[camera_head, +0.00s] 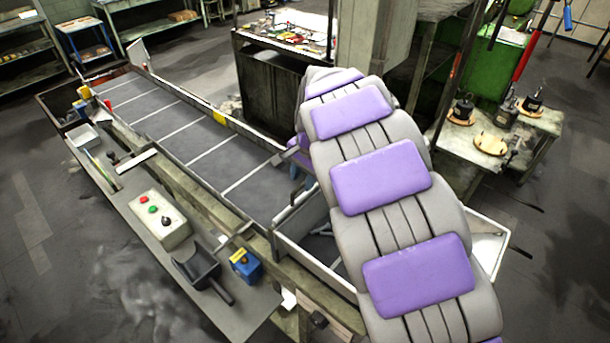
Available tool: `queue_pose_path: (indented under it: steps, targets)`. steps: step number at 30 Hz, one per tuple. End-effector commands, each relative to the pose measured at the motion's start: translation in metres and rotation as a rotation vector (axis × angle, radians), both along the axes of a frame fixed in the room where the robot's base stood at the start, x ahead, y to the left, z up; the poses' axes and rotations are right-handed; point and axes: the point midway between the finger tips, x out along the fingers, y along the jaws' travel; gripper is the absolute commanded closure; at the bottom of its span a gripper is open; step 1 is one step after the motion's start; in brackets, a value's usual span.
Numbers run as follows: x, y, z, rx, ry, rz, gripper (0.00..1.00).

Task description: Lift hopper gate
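My grey and purple arm reaches from the lower right up to the middle of the view, and its far end bends down behind its own segments. A small dark part beside that end, by the conveyor's right edge, looks like part of my gripper (284,157). Its fingers are mostly hidden, so I cannot tell if it is open or holds anything. A thin upright metal plate (300,212) crosses the near end of the belt and may be the hopper gate. Behind it is a dark-floored bin (318,246), partly covered by my arm. I cannot tell whether gripper and plate touch.
The conveyor belt (190,125) with white cross slats runs to the upper left. A side shelf (135,215) holds a button box (160,220), a black scoop-like tray (200,270) and a blue box (245,265). A cluttered workbench (285,35) stands behind; a small table (535,125) is at right.

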Motion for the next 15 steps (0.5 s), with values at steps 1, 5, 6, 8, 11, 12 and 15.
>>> queue_pose_path:
  steps: [1,5,6,8,11,12,15]
  targets:
    - [0.0003,-0.0024,0.0004,0.002,0.0,-0.001,0.62]
    - [0.0006,-0.0068,0.0013,0.006,-0.001,-0.003,0.62]
    - [0.0007,-0.0088,0.0016,0.007,-0.001,-0.002,0.63]
    - [0.0007,-0.0109,0.0019,0.008,-0.001,-0.002,0.69]
    - [0.0007,-0.0116,0.002,0.009,-0.001,-0.002,0.78]
    - [0.0007,-0.0107,0.0019,0.008,-0.002,-0.002,0.82]
    - [0.0005,-0.007,0.0012,0.005,0.0,-0.003,0.92]
